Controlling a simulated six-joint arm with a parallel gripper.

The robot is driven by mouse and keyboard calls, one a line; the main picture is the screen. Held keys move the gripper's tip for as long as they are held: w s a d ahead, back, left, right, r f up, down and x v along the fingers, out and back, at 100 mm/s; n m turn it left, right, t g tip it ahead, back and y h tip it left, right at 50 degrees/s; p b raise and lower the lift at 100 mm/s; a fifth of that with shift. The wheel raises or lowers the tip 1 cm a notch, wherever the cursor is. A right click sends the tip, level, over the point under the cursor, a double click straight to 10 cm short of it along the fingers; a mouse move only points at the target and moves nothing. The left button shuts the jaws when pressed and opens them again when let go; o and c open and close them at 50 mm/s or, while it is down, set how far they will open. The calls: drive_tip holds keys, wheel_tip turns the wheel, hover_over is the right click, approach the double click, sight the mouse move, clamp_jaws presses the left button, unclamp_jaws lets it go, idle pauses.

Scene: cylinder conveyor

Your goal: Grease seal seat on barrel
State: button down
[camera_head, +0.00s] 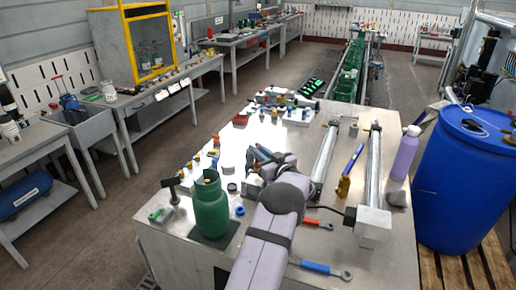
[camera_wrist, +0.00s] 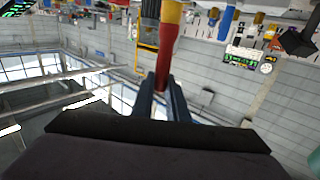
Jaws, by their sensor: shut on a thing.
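My gripper (camera_head: 262,153) is low over the middle of the metal bench. In the wrist view my gripper (camera_wrist: 162,88) is shut on a slim red tool with a yellow band (camera_wrist: 168,45); its far end runs out past the top of the picture. I cannot tell whether the tool touches anything. A long bare metal tube (camera_head: 326,155), which looks like the barrel, lies on the bench right of my gripper. A polished rod with a square end block (camera_head: 374,165) lies further right. The seal seat and any grease are too small to make out.
A green gas bottle (camera_head: 210,207) stands front left on the bench. Small fittings and a parts tray (camera_head: 291,117) lie at the left and back. Wrenches (camera_head: 320,268) lie at the front right.

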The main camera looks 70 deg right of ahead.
drive_tip(key=shift+f, duration=1)
drive_tip(key=shift+r+p, duration=2.35)
drive_tip(key=shift+r, duration=1.8)
